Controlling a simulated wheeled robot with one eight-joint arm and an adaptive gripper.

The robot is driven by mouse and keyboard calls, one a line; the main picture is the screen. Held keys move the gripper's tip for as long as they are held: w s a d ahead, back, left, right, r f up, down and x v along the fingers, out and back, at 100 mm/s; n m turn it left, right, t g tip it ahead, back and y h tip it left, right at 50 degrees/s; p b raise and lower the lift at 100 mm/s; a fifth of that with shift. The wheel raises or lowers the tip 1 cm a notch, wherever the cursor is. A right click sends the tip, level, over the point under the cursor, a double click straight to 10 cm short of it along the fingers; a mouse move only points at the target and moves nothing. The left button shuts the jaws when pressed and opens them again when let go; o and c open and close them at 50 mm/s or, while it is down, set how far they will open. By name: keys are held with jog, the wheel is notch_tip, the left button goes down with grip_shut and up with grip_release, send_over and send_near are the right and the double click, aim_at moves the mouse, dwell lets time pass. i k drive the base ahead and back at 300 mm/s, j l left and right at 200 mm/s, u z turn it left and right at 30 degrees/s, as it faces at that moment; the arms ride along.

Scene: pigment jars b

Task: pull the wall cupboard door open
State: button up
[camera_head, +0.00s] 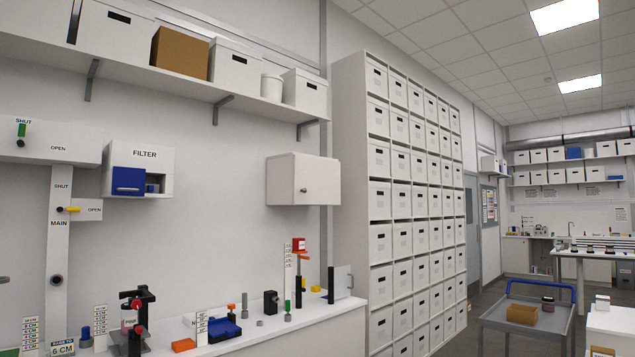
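The white wall cupboard (280,180) is fixed to the wall right of centre, below the long shelf. Its door (318,176) looks shut, flush with the body. A small round grey knob (305,190) sits on the door's lower left part. The inside of the cupboard is hidden. My gripper is not in view, so its place relative to the door cannot be seen.
A white bench (290,325) with stands, blocks and labelled posts runs below the cupboard. A shelf (200,85) with boxes is above. A tall rack of box drawers (349,180) stands close on the right. A grey trolley (553,325) stands at the right.

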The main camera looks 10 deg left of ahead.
aim_at(316, 181)
jog(key=i+j+u, duration=0.3)
jog(key=i, duration=0.15)
jog(key=i+u, duration=0.25)
jog(key=i, duration=0.25)
